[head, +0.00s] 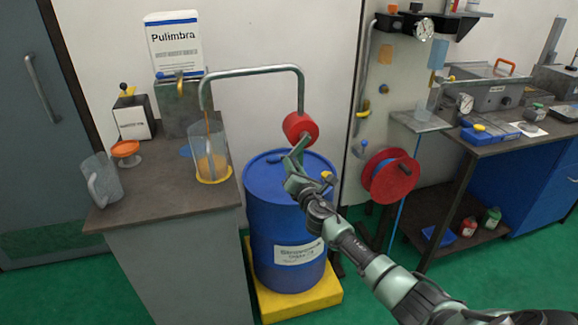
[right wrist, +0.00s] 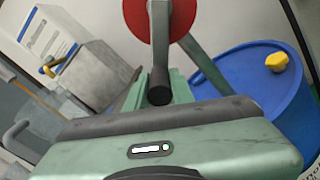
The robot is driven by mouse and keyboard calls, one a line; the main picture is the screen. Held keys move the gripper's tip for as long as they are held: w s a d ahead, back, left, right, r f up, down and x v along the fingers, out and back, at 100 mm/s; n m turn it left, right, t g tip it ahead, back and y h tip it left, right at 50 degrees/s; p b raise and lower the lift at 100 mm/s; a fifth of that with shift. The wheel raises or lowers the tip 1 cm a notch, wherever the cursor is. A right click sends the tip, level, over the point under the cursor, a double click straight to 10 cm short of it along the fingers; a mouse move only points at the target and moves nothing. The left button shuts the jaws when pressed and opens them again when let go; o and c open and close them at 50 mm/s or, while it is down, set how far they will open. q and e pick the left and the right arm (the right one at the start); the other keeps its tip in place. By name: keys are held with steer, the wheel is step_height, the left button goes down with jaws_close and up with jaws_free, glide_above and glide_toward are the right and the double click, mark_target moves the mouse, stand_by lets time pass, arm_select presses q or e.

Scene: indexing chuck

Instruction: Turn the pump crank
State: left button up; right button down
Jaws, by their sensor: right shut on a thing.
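The pump has a red round body (head: 301,127) above the blue drum (head: 288,220), with a grey bent pipe (head: 255,70) running left over the bench. My right gripper (head: 297,155) is just below the red body, shut on the pump crank's dark handle (right wrist: 159,85). In the right wrist view the handle stands between the green fingers, in front of the red body (right wrist: 150,15). A clear jug (head: 208,150) with orange liquid stands under the pipe's end. My left gripper is not in view.
The bench (head: 165,200) at left holds an empty clear jug (head: 101,180), an orange knob-like piece (head: 126,150) and boxes. The drum stands on a yellow pallet (head: 300,302). A red reel (head: 390,176) and a workbench (head: 490,148) are at right.

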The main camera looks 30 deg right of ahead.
steer(key=shift+s+d+f+n, duration=0.15)
steer(key=shift+d+f+n, duration=0.4)
steer(key=shift+n, duration=0.35)
steer(key=c, duration=1.2)
jaws_free()
steer(key=shift+s, duration=0.1)
steer(key=v, duration=0.7)
steer(key=shift+s, duration=0.35)
